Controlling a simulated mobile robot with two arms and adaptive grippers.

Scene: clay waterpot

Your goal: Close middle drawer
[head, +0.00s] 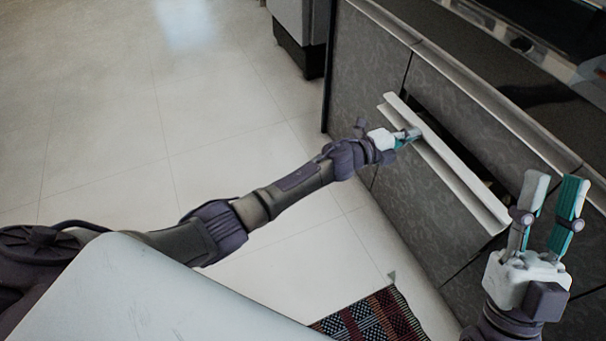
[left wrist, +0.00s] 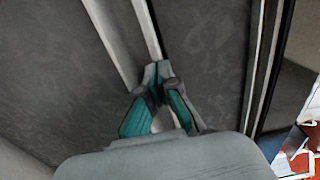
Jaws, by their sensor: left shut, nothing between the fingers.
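The middle drawer (head: 455,175) stands slightly open from the grey cabinet, with a dark gap behind its white top edge. Its front also shows in the left wrist view (left wrist: 112,40). My left gripper (head: 414,134) is shut and empty, with its fingertips at the drawer's white edge, near the far end. In the left wrist view the left gripper (left wrist: 157,72) meets over the edge strip; whether it touches cannot be told. My right gripper (head: 552,185) is open and empty, pointing up near the drawer's near end.
The dark patterned cabinet front (head: 365,75) runs along the right, under a pale counter edge. A patterned woven rug (head: 370,318) lies on the floor at the bottom. The tiled floor (head: 110,110) to the left is clear.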

